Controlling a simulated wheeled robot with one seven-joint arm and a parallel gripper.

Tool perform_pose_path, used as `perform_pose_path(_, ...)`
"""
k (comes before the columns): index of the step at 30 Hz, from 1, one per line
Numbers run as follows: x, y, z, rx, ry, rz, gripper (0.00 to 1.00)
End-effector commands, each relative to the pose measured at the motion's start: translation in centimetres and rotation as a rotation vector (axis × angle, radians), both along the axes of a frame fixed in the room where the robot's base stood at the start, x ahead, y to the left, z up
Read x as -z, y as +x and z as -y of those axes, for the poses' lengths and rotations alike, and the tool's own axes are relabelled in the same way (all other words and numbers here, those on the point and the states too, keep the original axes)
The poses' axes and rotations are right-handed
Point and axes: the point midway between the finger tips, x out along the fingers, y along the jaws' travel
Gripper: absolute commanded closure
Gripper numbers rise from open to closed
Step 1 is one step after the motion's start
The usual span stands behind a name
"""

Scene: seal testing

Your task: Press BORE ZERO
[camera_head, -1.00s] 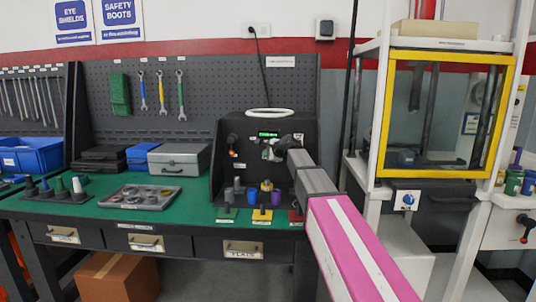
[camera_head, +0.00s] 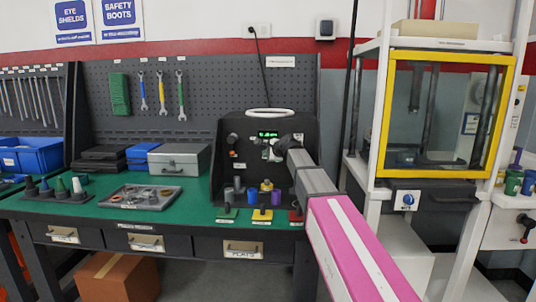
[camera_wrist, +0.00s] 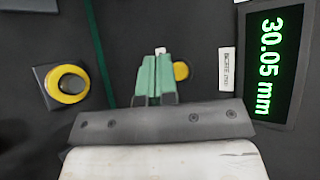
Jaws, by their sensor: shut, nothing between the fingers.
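The black test station (camera_head: 228,165) stands on the green bench in the head view. Its lit display (camera_wrist: 270,62) reads 30.05 mm in the wrist view, and it glows green in the head view (camera_head: 268,134). A label (camera_wrist: 226,68), seemingly BORE ZERO, sits beside a small yellow button (camera_wrist: 181,70). My gripper (camera_wrist: 155,75) is shut and empty, its green fingertips pointing at the panel just left of that button and partly covering it. Whether they touch it I cannot tell. My gripper also shows at the station's face in the head view (camera_head: 270,152).
A black knob with a yellow ring (camera_wrist: 70,84) lies left of my fingers. Colored stands (camera_head: 262,215) and small cylinders are below the panel. A grey parts tray (camera_head: 140,197) lies left, and a yellow-framed press (camera_head: 383,110) stands right.

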Motion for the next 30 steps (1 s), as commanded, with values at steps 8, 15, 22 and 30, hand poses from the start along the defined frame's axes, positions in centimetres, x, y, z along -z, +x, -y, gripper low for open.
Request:
perform_pose_path(8,0.0,0.3,0.0,0.0,0.0,0.0,1.0)
perform_pose_path(15,0.0,0.9,0.0,0.0,0.0,0.0,1.0)
perform_pose_path(22,0.0,0.9,0.0,0.0,0.0,0.0,1.0)
perform_pose_path(30,0.0,1.0,0.0,0.0,0.0,0.0,1.0)
